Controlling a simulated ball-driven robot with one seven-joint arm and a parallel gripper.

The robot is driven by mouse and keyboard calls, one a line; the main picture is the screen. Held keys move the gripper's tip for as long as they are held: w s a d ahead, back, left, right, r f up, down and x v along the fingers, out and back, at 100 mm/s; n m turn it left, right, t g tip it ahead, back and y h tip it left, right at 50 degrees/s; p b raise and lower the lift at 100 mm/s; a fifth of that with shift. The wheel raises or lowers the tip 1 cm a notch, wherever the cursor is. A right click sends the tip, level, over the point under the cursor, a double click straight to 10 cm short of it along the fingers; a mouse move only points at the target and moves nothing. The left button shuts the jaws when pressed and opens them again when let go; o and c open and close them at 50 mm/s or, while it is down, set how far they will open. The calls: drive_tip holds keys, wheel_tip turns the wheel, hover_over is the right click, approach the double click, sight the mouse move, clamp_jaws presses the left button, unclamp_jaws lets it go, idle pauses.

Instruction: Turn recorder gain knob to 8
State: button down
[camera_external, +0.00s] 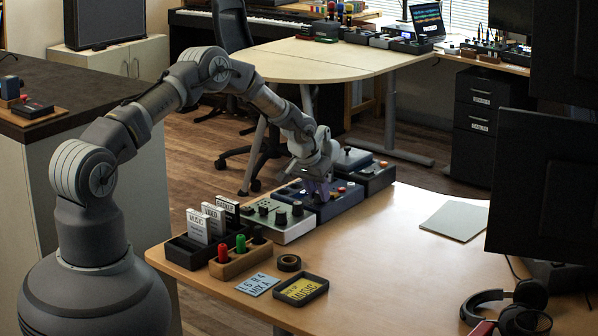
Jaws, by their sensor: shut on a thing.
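A dark blue box (345,204) with controls on its top stands at the back left of the wooden desk. My gripper (318,194) reaches down onto its top from above. The fingers are shut on what looks like a knob there; the fingers hide it, and its scale is too small to read. A pale grey-green box (287,227) with several black knobs stands just left of the blue box. No label that I can read tells which box is the recorder.
A dark box (372,178) stands right behind the blue one. A card holder (190,252), a wooden rack (238,261) with red and green pieces, tape roll (288,263), cards and headphones (519,312) lie around. The desk's middle is clear. A monitor (540,190) stands at right.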

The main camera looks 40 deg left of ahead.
drive_tip(key=m+h, duration=0.1)
drive_tip(key=m, duration=0.1)
drive_tip(key=shift+a+m, duration=0.1)
drive_tip(key=shift+m, duration=0.3)
drive_tip(key=m, duration=0.1)
drive_tip(key=m+h, duration=0.1)
drive_tip(key=m, duration=0.1)
drive_tip(key=shift+w+a+m+g+h, duration=0.1)
drive_tip(key=shift+m+g+h, duration=0.2)
drive_tip(key=shift+g, duration=0.1)
drive_tip(key=m+g+h+b, duration=0.1)
drive_tip(key=m+b, duration=0.1)
drive_tip(key=m, duration=0.1)
drive_tip(key=shift+f+m, duration=0.1)
drive_tip(key=shift+m, duration=0.2)
drive_tip(key=shift+w+m+g+h+b, duration=0.1)
drive_tip(key=shift+m+g+h+b, duration=0.2)
drive_tip(key=shift+m+b, duration=0.5)
drive_tip(key=shift+m+g+h+b, duration=0.1)
drive_tip(key=shift+m+g+b, duration=0.3)
drive_tip(key=shift+m, duration=0.8)
drive_tip(key=shift+a, duration=0.1)
drive_tip(key=c, duration=0.9)
unclamp_jaws()
drive_tip(key=shift+o, duration=0.2)
drive_tip(key=w+p+v, duration=0.1)
drive_tip(key=p+v, duration=0.2)
drive_tip(key=v, duration=0.5)
drive_tip(key=shift+s, duration=0.45)
